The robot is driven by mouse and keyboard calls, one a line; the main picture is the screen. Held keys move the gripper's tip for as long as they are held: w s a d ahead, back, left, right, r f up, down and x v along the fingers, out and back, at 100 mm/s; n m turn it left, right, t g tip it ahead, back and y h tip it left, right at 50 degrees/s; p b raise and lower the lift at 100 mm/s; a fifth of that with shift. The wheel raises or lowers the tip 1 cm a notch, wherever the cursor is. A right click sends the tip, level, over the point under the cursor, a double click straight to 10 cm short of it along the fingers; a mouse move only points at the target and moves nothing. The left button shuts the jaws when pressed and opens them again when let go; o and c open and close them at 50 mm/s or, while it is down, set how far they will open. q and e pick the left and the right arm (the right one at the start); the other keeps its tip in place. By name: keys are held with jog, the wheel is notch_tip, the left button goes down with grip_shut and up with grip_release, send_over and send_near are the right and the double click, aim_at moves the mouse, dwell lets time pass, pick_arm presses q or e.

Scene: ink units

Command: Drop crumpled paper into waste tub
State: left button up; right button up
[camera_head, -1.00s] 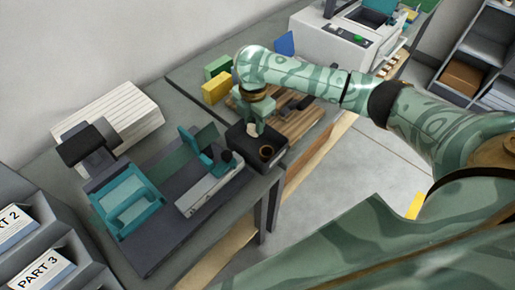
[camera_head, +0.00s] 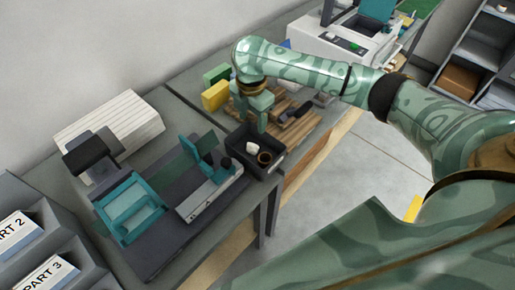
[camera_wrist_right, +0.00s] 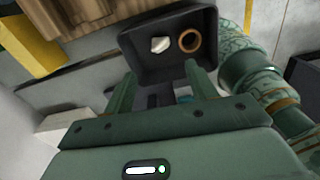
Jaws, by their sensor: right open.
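The waste tub (camera_head: 277,165) is a black open box at the front edge of the bench; it also shows in the right wrist view (camera_wrist_right: 172,72). The crumpled paper (camera_head: 251,147) is a small white lump lying inside the tub, apart from my fingers. It also shows in the right wrist view (camera_wrist_right: 160,45), beside a brown ring-shaped item (camera_wrist_right: 190,40) in the tub. My right gripper (camera_head: 262,129) is above the tub, pointing down. In the right wrist view its two fingers (camera_wrist_right: 162,78) are spread with nothing between them. My left gripper is in no view.
A wooden slatted board (camera_head: 290,118) with dark tools lies behind the tub. Yellow (camera_head: 215,96) and green boxes stand by the wall. A teal and grey device (camera_head: 210,190) stands left of the tub. A white machine (camera_head: 335,42) is at the back right.

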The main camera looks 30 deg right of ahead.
notch_tip(320, 180, up, 12)
jog(key=p, duration=0.3)
jog(key=shift+f+p, duration=0.25)
jog(key=shift+p, duration=0.1)
